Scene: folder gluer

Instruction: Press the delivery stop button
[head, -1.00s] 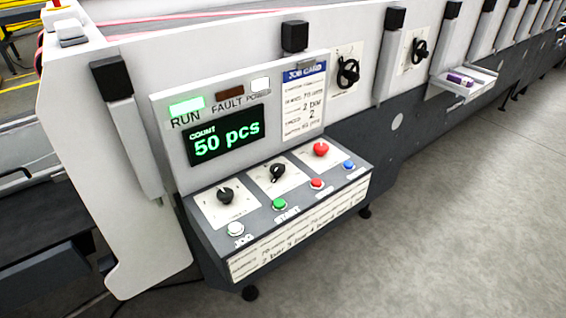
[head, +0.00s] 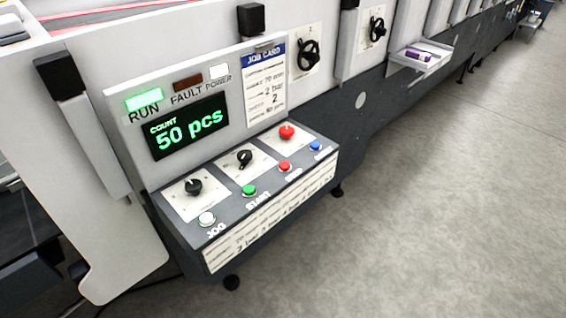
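The control panel (head: 190,232) of the folder gluer stands left of the middle in the head view. Its sloped desk carries a white JOG button (head: 207,218), a green START button (head: 249,190), a small red button (head: 284,166) and a blue button (head: 315,146) in a row. The labels under the small red and blue buttons are too blurred to read surely. A larger red knob (head: 286,132) sits behind them, beside two black rotary knobs (head: 193,187). The display (head: 188,128) reads 50 pcs, and the green RUN lamp (head: 143,100) is lit. Neither gripper is in view.
A job card (head: 265,84) hangs right of the display. Black handwheels (head: 308,55) are on the machine's side wall. A small white tray (head: 421,58) with a purple item (head: 417,54) juts out farther along. The grey floor (head: 440,200) at right is clear.

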